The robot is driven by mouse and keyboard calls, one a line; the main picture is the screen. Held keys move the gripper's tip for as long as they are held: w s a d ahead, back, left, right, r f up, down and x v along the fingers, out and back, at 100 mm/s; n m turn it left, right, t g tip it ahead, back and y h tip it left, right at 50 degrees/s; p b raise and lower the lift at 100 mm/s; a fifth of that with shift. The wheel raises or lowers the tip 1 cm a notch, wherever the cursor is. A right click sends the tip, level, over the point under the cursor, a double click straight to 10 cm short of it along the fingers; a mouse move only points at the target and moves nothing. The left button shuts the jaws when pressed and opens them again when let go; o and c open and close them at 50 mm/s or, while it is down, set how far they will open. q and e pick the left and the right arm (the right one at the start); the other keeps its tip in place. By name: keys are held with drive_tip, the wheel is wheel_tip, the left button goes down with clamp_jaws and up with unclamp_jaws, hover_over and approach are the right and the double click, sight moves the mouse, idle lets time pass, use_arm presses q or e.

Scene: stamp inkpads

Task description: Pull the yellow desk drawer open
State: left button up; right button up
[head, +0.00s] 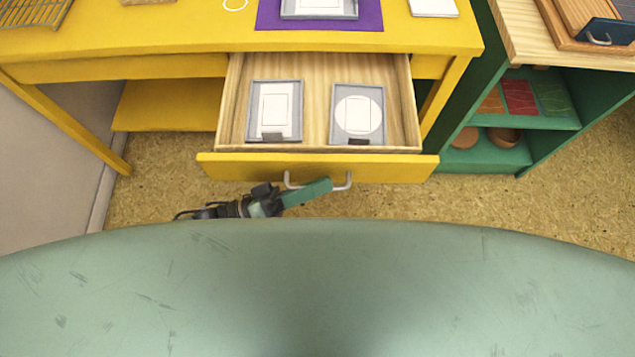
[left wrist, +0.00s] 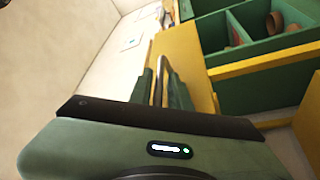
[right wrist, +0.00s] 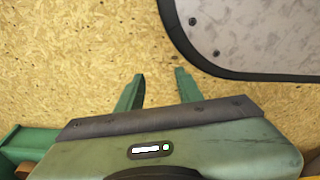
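The yellow desk drawer (head: 225,168) is pulled well out from under the yellow desk (head: 170,42), showing its wooden inside. Its silver bar handle (head: 341,185) is on the front. My left gripper (head: 310,190) is at the handle, and in the left wrist view its fingers (left wrist: 160,76) lie on both sides of the bar, shut on it. Two grey framed inkpads, one with a square (head: 274,108) and one with a circle (head: 358,112), lie in the drawer. My right gripper (right wrist: 159,76) is open and empty above the floor, outside the head view.
A purple mat (head: 372,20) with a grey-framed pad (head: 320,8) lies on the desk. A green shelf unit (head: 555,122) with bowls stands right of the desk. A wall (head: 45,150) is at the left. The speckled floor (head: 500,205) in front of the shelf is clear.

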use_arm(q)
drive_tip(key=shift+a, duration=0.1)
